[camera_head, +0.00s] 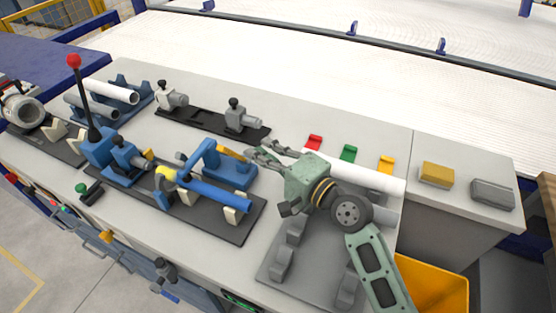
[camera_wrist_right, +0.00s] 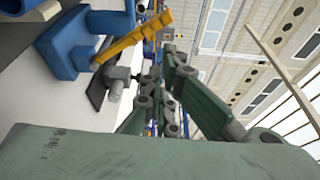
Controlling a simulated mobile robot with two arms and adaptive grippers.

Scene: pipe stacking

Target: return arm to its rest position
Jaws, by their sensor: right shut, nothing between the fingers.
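My right gripper (camera_head: 262,151) is above the grey workbench (camera_head: 312,103), just right of the blue clamp fixture (camera_head: 232,172). Its arm comes in from the bottom right. The gripper is shut and empty; its fingers (camera_wrist_right: 158,88) show in the wrist view with nothing held. A white pipe (camera_head: 372,177) lies on the grey rack (camera_head: 268,268) behind the gripper, partly hidden by it. A grey pipe (camera_head: 386,212) lies beside the white one, also partly hidden. My left gripper is not in view.
A blue fixture with a red-knobbed lever (camera_head: 73,61) stands at left. A dark rail with two grey clamps (camera_head: 200,117) lies behind. White and grey pipes (camera_head: 110,90) rest in a blue rack at the back left. Yellow (camera_head: 437,175) and grey blocks (camera_head: 492,193) sit right. A yellow bin (camera_head: 440,285) is below.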

